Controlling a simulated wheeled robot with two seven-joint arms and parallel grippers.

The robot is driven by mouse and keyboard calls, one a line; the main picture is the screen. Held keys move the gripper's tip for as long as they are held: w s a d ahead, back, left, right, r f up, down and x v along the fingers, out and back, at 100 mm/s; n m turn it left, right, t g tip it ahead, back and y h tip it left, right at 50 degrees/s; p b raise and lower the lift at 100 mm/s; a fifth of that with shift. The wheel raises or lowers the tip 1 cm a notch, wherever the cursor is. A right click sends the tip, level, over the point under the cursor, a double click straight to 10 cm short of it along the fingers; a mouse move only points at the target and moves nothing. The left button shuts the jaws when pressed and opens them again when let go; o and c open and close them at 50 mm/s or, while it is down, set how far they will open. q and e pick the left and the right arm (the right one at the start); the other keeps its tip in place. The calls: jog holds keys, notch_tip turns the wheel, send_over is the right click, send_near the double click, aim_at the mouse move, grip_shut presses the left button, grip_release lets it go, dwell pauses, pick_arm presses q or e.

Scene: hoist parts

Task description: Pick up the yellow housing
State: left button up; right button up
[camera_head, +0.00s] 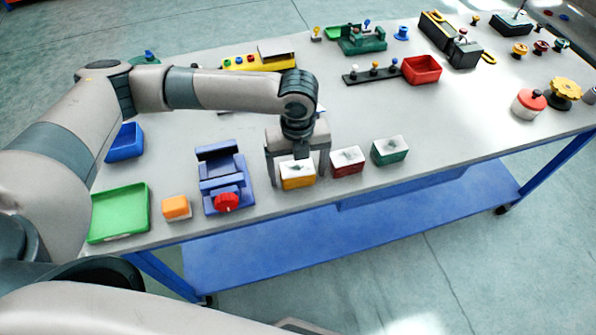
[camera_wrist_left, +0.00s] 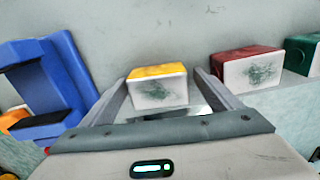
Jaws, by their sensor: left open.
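The yellow housing (camera_head: 297,181) is a small block with a white face, near the front edge of the table. It also shows in the left wrist view (camera_wrist_left: 158,90), yellow side at the top of the picture. My left gripper (camera_head: 298,178) points down over it, with one finger on each side. In the left wrist view the open fingers (camera_wrist_left: 161,78) flank the housing, with a visible gap at each side. The housing rests on the table. My right gripper is not in view.
A red block (camera_head: 347,169) stands close to the right finger, with a green block (camera_head: 391,156) beyond it. A blue vise-like fixture (camera_head: 224,177) with a red knob stands to the left. An orange block (camera_head: 176,207) and a green tray (camera_head: 118,213) lie farther left.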

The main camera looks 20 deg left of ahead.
aim_at(298, 166)
pick_arm(q)
jog(key=shift+c, duration=0.3)
jog(key=c, duration=1.3)
jog(key=shift+r, duration=0.2)
jog(key=shift+c, duration=0.2)
